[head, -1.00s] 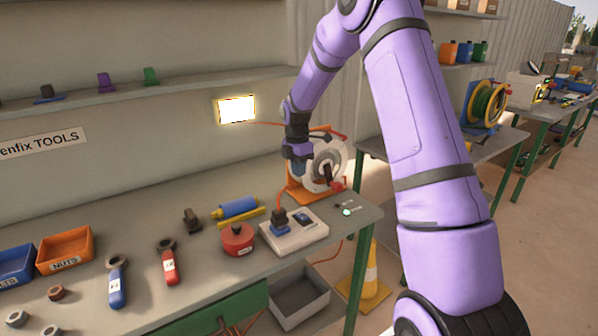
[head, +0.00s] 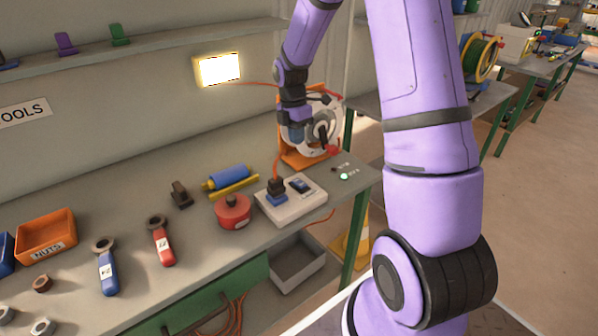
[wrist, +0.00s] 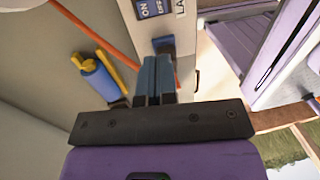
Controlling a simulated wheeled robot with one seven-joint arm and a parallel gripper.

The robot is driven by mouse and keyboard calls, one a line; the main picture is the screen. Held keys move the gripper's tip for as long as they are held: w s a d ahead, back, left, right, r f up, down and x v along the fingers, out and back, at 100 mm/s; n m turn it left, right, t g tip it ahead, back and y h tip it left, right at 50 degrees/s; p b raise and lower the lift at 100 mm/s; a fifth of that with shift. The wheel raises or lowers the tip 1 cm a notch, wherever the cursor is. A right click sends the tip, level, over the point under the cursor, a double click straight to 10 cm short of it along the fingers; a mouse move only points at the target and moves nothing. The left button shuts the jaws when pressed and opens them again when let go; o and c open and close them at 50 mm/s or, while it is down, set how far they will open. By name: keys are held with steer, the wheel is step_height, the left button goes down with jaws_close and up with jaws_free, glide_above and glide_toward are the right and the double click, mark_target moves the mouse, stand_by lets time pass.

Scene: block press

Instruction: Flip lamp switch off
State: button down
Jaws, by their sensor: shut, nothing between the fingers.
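The lamp (head: 217,70) on the wall is lit. A white box (head: 305,208) lies on the bench below it, with a dark switch plate (head: 300,186) on top. In the wrist view the white box (wrist: 187,75) carries a blue ON/OFF plate (wrist: 150,8), a partly cut-off label starting "LA", and a dark blue switch piece (wrist: 163,46).
A dark plug (head: 276,188) with an orange cord stands on the box. A red round pot (head: 233,210) and a blue roller (head: 226,176) are to its left. An orange-framed reel (head: 303,155) stands behind, and a green light (head: 343,176) glows at the right.

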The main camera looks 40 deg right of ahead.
mark_target(299, 182)
steer(key=f, duration=0.4)
steer(key=s+f, duration=0.1)
steer(key=f, duration=0.4)
steer(key=s+f, duration=0.1)
steer(key=f, duration=0.3)
steer(key=shift+f, duration=0.4)
steer(key=shift+s+f, duration=0.1)
steer(key=shift+f, duration=0.15)
steer(key=shift+w+r, duration=0.2)
steer(key=shift+w, duration=0.65)
steer(key=shift+r, duration=0.1)
